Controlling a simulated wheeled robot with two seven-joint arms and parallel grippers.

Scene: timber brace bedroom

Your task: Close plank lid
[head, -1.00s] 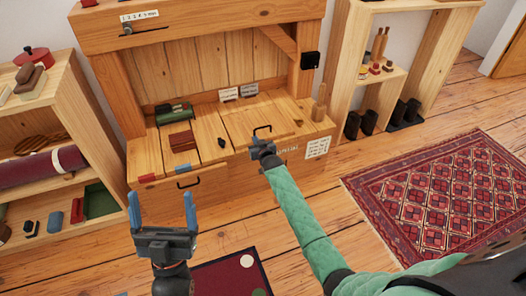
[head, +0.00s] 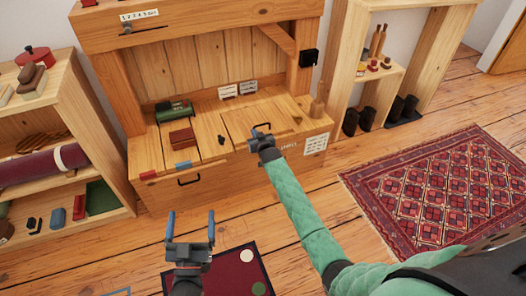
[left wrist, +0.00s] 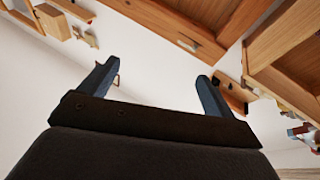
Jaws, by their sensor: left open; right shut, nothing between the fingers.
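The wooden bench (head: 205,135) has a top of several planks, with a dark bar handle (head: 262,127) on its right part. I take that right part to be the plank lid (head: 240,122); it looks about level, but I cannot tell if it is fully down. My right gripper (head: 262,143) is shut and empty at the bench's front edge, just below that handle; contact is unclear. My left gripper (head: 190,214) is open and empty in front of the bench, fingers pointing up. Its two blue fingers also show spread in the left wrist view (left wrist: 153,82).
A second handle (head: 188,181) is on the bench's front. A green item (head: 174,110) and brown blocks (head: 182,138) sit on the bench top's left. Shelves stand left (head: 70,130) and right (head: 400,60). A patterned rug (head: 435,190) lies right; a dark mat (head: 235,268) lies below.

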